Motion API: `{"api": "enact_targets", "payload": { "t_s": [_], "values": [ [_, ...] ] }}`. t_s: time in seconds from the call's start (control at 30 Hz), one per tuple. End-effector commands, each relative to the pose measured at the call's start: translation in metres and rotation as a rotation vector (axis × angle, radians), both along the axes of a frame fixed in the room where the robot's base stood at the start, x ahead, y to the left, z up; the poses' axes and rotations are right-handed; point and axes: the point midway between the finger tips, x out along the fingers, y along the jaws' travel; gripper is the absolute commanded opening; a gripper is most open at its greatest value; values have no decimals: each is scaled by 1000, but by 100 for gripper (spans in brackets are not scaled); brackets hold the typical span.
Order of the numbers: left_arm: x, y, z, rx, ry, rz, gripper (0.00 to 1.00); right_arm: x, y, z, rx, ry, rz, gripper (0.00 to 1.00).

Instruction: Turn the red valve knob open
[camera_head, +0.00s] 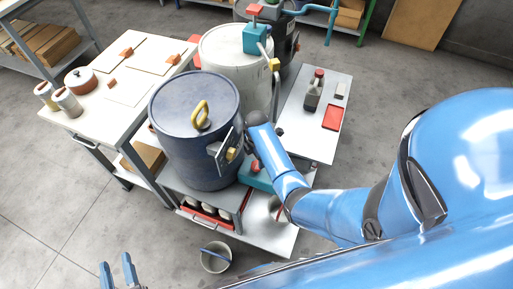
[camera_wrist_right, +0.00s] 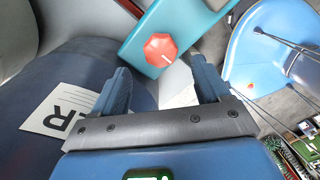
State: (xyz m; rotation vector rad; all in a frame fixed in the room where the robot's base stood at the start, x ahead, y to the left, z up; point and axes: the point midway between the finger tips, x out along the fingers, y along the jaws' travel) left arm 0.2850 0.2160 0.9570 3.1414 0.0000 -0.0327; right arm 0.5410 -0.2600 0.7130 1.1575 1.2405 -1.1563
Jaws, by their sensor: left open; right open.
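The red valve knob (camera_wrist_right: 160,50) is eight-sided with a pale mark and sits on a teal body (camera_wrist_right: 185,25) in the right wrist view. In the head view the knob (camera_head: 255,167) shows small and partly hidden beside my right forearm, low at the right of the dark blue barrel. My right gripper (camera_wrist_right: 162,72) is open and empty; its fingers straddle the line toward the knob, which appears beyond the fingertips and apart from them. In the head view its fingers are not clear. My left gripper (camera_head: 117,271) is open and empty at the bottom left, far from the knob.
The dark blue barrel (camera_head: 185,130) with a yellow handle (camera_head: 202,115) stands close beside the knob. Behind it are a white barrel (camera_head: 222,48) and another teal valve (camera_head: 257,37). A white table (camera_head: 120,60) stands left. A bucket (camera_head: 215,257) sits on the floor.

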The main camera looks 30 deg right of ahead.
Motion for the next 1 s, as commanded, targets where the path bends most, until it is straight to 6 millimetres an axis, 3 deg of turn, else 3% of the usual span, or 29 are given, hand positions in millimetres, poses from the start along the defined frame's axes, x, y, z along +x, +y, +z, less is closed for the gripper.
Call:
{"api": "enact_targets", "payload": {
  "t_s": [0.2, 0.4, 1.0],
  "values": [
    [0, 0, 4, 0, 0, 0, 43, 0, 0, 35, 0, -2, 1, 75],
    [0, 0, 5, 0, 0, 0, 43, 0, 0, 50, 0, 0, 1, 75],
    [0, 0, 5, 0, 0, 0, 43, 0, 0, 53, 0, 0, 1, 75]
  ]
}}
